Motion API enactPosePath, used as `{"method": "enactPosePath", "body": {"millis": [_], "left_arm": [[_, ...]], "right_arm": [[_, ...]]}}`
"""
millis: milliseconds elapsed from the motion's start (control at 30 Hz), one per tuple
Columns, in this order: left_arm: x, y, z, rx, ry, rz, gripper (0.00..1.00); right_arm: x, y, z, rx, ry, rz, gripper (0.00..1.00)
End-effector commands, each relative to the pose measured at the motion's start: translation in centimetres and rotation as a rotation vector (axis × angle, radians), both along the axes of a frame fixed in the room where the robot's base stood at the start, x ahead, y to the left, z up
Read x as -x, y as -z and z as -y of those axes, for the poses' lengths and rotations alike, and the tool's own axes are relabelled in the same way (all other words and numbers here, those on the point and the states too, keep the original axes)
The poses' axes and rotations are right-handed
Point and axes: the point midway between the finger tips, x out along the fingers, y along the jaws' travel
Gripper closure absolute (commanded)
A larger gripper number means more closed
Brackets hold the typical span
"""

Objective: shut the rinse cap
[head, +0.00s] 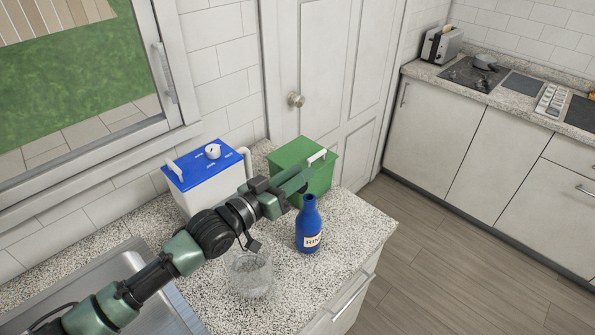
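A blue rinse bottle (308,232) with a white label reading "RIN…" stands upright on the speckled counter. Its narrow top (309,200) is the same blue; I cannot tell whether a cap there is open or shut. My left gripper (296,184) reaches in from the left, just above and to the left of the bottle top. It looks apart from the bottle, and nothing shows held in it. Its fingers are seen from behind and blend with the green box, so their opening is unclear. My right gripper is out of view.
A clear glass (250,273) stands left of the bottle, under my arm. Behind are a green box (318,176) with a white handle and a white box with a blue lid and dial (213,151). A sink (150,285) lies front left. The counter's right edge is near the bottle.

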Motion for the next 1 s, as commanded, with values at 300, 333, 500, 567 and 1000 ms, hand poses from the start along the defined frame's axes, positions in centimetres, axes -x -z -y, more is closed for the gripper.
{"method": "enactPosePath", "body": {"millis": [300,333,500,567,1000], "left_arm": [[0.0,0.0,0.1,-0.001,0.000,0.001,0.96],[0.0,0.0,0.0,0.000,0.000,0.000,1.00],[0.0,0.1,0.0,-0.002,0.000,-0.002,1.00],[0.0,0.1,0.0,-0.002,0.000,-0.002,1.00],[0.3,0.2,0.4,-0.073,0.001,0.061,1.00]], "right_arm": [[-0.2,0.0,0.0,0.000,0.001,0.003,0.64],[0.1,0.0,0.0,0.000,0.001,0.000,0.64],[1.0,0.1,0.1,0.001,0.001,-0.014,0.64],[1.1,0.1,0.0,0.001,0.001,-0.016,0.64],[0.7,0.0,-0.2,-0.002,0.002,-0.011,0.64]]}}
